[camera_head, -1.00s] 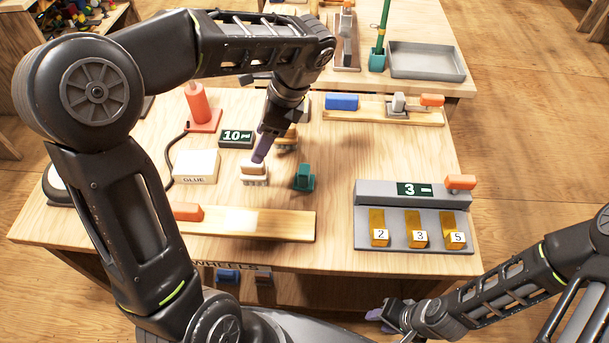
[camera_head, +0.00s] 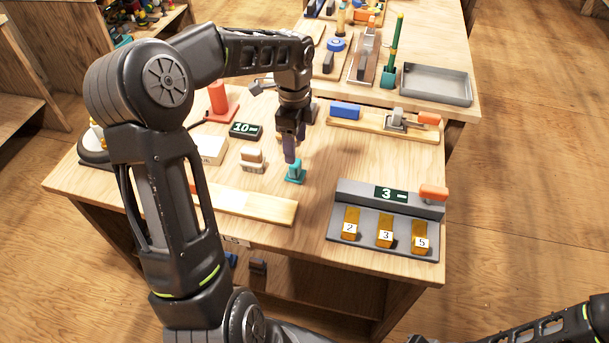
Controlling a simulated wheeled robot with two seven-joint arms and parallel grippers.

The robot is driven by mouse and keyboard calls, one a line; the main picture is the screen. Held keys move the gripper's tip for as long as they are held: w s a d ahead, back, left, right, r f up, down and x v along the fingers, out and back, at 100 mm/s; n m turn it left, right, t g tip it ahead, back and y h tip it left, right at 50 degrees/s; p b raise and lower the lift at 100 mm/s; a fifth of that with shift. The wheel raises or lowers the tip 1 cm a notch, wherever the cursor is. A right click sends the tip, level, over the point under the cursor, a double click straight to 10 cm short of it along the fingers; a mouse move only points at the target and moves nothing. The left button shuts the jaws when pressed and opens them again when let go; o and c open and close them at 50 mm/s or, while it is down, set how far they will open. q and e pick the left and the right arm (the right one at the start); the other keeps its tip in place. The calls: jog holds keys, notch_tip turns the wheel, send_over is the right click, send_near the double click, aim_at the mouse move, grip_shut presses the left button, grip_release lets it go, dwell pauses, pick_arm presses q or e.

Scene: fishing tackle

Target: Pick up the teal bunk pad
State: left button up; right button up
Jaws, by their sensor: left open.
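The teal bunk pad (camera_head: 295,173) is a small teal block standing on the wooden table, right of a pale tan-and-white pad (camera_head: 252,160). My left gripper (camera_head: 290,158) is open and points down right at the teal pad, its fingers overlapping the pad's top in the head view. I cannot tell whether the fingers touch the pad or are just above it. My right arm shows only in the bottom right corner, and its gripper is out of view.
A grey stand with numbered gold blocks (camera_head: 340,230) is at the front right. A wooden board (camera_head: 250,204) lies in front of the pads. A 10 display (camera_head: 245,130) and a white glue box (camera_head: 211,150) are to the left. A board with an orange-handled clamp (camera_head: 405,123) is behind.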

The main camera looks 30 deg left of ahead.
aim_at(295, 169)
pick_arm(q)
jog(key=shift+a, duration=0.2)
jog(key=shift+d, duration=0.2)
jog(key=shift+f, duration=1.3)
jog(key=shift+s+f+p, duration=0.15)
jog(key=shift+f+p, duration=0.6)
jog(key=shift+f, duration=1.85)
jog(key=shift+c, duration=0.2)
grip_shut()
